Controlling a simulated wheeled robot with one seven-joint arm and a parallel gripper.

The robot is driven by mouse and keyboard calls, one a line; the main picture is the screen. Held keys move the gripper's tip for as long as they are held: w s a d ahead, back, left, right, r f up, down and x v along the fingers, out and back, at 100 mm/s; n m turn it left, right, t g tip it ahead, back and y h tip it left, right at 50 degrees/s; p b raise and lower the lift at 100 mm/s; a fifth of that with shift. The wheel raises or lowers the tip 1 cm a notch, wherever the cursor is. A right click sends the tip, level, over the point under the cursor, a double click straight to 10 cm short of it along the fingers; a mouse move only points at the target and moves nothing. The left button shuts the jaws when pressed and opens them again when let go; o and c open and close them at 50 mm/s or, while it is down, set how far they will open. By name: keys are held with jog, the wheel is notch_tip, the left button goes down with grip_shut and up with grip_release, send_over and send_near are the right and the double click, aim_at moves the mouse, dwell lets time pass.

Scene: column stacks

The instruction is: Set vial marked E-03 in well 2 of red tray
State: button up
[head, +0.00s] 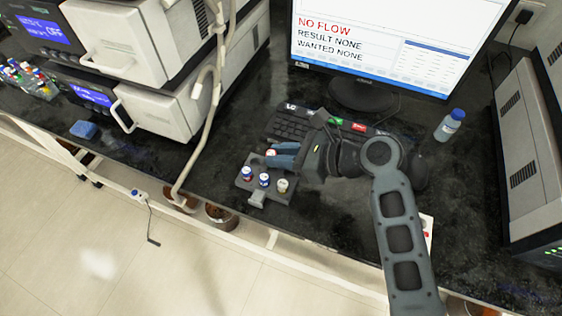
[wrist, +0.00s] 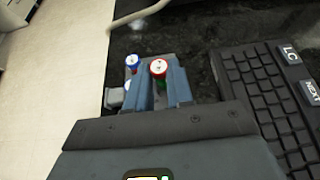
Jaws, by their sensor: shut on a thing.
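My gripper (head: 277,156) reaches in from the right over a dark grey tray (head: 245,186) on the bench. That vial's cap also shows in the head view (head: 271,153). I cannot tell whether its base is clear of the tray. Two blue-capped vials, one at the left (head: 247,173) and one in the middle (head: 264,179), and a white-capped vial (head: 282,185) stand along the tray's front. No label E-03 is readable. I see no tray that is clearly red.
A keyboard (head: 290,126) lies behind the tray, below a monitor (head: 380,45). A blue-capped bottle (head: 449,126) stands at the right. A hanging tube (head: 207,120) and white instruments (head: 185,110) are at the left. The bench's front edge is close to the tray.

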aim_at(281, 171)
jog(key=shift+f+p, duration=0.55)
jog(key=shift+f, duration=1)
jog(key=o, duration=0.8)
jog(key=shift+f, duration=0.1)
jog(key=shift+d+f+b, duration=0.1)
jog(key=shift+f+b, duration=0.2)
jog(key=shift+b, duration=0.65)
jog(key=v, duration=0.8)
jog(key=shift+w+r, duration=0.1)
jog(key=shift+r, duration=0.05)
